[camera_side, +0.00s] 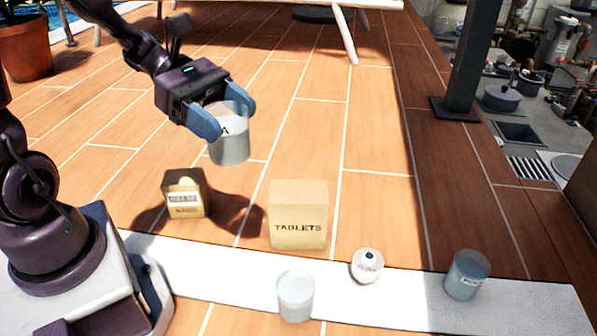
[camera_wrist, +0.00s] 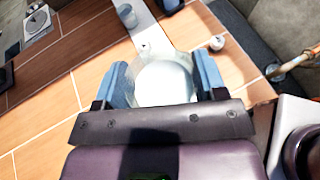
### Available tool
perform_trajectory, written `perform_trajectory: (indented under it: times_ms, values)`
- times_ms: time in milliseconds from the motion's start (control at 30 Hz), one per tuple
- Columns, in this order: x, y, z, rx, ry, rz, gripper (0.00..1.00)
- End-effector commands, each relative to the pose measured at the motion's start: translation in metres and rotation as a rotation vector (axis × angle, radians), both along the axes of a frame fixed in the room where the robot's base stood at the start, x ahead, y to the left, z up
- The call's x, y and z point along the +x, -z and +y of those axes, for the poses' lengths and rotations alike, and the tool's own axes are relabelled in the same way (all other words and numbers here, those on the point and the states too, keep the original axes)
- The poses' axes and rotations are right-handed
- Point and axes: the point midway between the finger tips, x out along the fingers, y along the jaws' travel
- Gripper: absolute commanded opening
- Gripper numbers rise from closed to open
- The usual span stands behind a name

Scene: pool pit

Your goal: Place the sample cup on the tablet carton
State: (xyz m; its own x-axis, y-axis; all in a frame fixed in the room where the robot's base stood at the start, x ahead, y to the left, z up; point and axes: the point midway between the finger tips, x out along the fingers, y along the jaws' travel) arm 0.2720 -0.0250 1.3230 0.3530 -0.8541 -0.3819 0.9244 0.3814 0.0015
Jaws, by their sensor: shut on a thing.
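My gripper (camera_side: 227,118) is shut on a translucent sample cup (camera_side: 231,148) marked with an "A", with a blue finger on each side. The cup hangs upright in the air, up and left of the tablet carton in the side view. The tablet carton (camera_side: 298,215) is a tan box lettered "TABLETS", standing near the pale strip. Nothing rests on its top. In the wrist view, the held cup (camera_wrist: 165,80) sits between the fingers of my gripper (camera_wrist: 163,82); I cannot make out the carton there.
A small brown box (camera_side: 186,193) stands left of the carton. A clear cup (camera_side: 295,296), a round white item (camera_side: 367,266) and a bluish cup (camera_side: 467,275) stand on or near the pale strip (camera_side: 415,285). A dark post (camera_side: 470,60) rises at back right.

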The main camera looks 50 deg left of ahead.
Motion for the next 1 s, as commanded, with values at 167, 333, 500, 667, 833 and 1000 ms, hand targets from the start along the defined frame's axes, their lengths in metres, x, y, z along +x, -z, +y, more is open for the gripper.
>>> perform_trajectory:
  times_ms: [167,333,500,667,833,1000]
  values:
    - [0.043,0.020,-0.004,-0.005,0.003,0.004,0.37]
    - [0.078,0.043,-0.008,-0.007,0.002,0.005,0.37]
    - [0.100,0.070,-0.010,-0.004,0.000,0.004,0.37]
    - [0.111,0.082,-0.010,-0.002,-0.001,0.001,0.37]
    - [0.118,0.096,-0.011,-0.004,0.000,0.005,0.37]
    - [0.117,0.118,-0.011,-0.002,-0.002,0.003,0.37]
